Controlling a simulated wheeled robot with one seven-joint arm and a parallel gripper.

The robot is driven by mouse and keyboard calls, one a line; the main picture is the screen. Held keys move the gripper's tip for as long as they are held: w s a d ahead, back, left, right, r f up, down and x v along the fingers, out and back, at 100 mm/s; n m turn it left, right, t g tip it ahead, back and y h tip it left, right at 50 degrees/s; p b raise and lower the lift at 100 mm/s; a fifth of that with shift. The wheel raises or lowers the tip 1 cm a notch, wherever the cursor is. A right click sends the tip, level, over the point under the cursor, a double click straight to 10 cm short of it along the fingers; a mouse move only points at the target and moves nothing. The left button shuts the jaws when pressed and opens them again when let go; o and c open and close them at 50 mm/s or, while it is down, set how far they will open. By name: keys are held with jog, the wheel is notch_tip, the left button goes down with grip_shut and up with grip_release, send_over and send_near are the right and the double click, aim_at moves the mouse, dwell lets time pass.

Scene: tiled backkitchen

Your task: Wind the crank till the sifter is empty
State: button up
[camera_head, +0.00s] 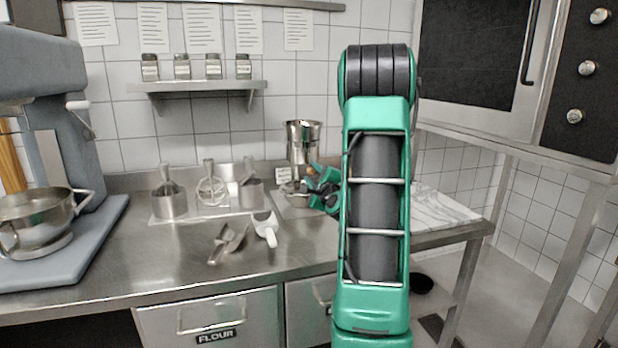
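A shiny metal sifter (302,143) stands upright near the back wall, just left of my arm. Its lower right part is hidden behind my gripper. The crank cannot be made out clearly. My gripper (318,186), green and dark, is at the sifter's lower right, close to it. Its fingers are small and partly covered by my arm, so I cannot tell whether they are open or hold the crank. The inside of the sifter is not visible, so its contents cannot be seen.
A flour scoop (228,242) and a white scoop (265,228) lie on the steel counter (130,270). A mixer bowl (35,218) is far left. A marble board (440,208) lies right, beside an oven (480,60).

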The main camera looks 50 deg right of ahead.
jog(key=v, duration=1)
jog(key=shift+s+a, duration=0.2)
dwell(0.6)
